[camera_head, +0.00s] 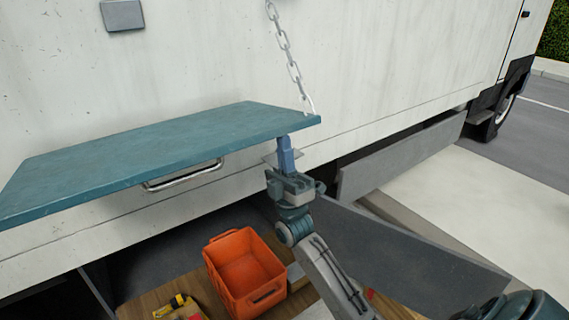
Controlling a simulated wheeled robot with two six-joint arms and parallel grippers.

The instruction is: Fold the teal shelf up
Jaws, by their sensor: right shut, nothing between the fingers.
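The teal shelf (150,157) sticks out flat from the white truck side, with its front edge facing me. A metal handle (183,177) hangs below its front edge. A chain (289,62) runs from above down to the shelf's right corner. My right gripper (285,148) points upward with its fingers shut and empty. Its tips are just under the shelf's right end, and I cannot tell whether they touch it. My left gripper is not in view.
Below the shelf, an open compartment holds an orange crate (243,272) and a yellow tool (171,306) on a wooden floor. Grey panels (400,158) stand along the truck's lower side at right. A grey plate (122,15) is on the wall above.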

